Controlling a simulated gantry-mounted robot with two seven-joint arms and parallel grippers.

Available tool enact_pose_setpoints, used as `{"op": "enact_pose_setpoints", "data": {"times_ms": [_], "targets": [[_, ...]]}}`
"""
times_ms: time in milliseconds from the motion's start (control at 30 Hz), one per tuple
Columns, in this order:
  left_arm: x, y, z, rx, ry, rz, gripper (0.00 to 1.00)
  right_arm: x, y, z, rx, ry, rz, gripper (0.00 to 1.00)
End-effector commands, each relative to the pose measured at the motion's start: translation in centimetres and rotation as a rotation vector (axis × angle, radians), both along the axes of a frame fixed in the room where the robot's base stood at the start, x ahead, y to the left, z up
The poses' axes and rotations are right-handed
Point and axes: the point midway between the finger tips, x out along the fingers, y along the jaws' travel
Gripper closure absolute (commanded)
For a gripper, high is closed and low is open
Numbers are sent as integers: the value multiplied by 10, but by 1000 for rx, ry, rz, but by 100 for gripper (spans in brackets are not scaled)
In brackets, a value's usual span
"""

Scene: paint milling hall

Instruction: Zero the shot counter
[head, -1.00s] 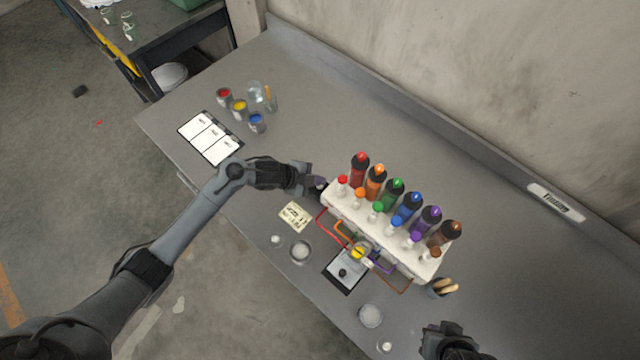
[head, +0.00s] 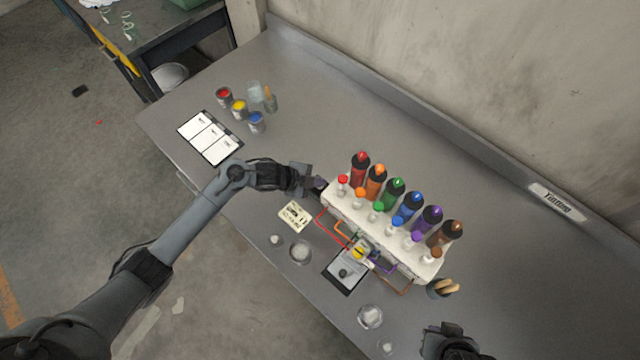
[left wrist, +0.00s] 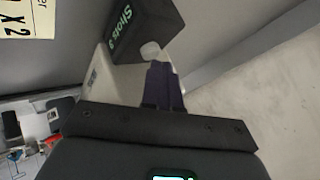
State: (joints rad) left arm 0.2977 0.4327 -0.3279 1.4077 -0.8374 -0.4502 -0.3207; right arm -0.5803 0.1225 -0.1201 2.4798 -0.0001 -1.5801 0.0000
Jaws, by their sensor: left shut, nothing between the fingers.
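The shot counter (left wrist: 140,30) is a dark box with green "Shots" lettering and a green digit too tilted to read surely. A pale round button (left wrist: 151,50) sticks out of its near side. My left gripper (left wrist: 163,75) is shut and empty, its fingertips right at the button; I cannot tell whether they touch. In the head view my left gripper (head: 316,186) is at the left end of the white bottle rack (head: 390,244), and the counter is mostly hidden there. My right gripper (head: 447,338) is at the bottom edge, its fingers unclear.
The rack holds several coloured bottles, with coloured tubes in front running to a black-edged pad (head: 345,271). A paper note (head: 295,216) lies beside my left gripper. Paint cans (head: 239,110) and a white card sheet (head: 210,137) are at the left. The table behind the rack is clear.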

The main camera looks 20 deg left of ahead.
Motion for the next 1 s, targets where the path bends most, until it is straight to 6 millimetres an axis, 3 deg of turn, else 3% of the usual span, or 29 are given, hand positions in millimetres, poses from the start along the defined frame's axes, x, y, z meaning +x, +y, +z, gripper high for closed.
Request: {"op": "enact_pose_setpoints", "data": {"times_ms": [500, 1000], "targets": [[0, 0, -7, 1, 0, 1, 100, 0, 2, -4, 7, 0, -4, 100], [0, 1, 1, 1, 1, 0, 100, 0, -1, 4, -2, 0, 1, 100]]}}
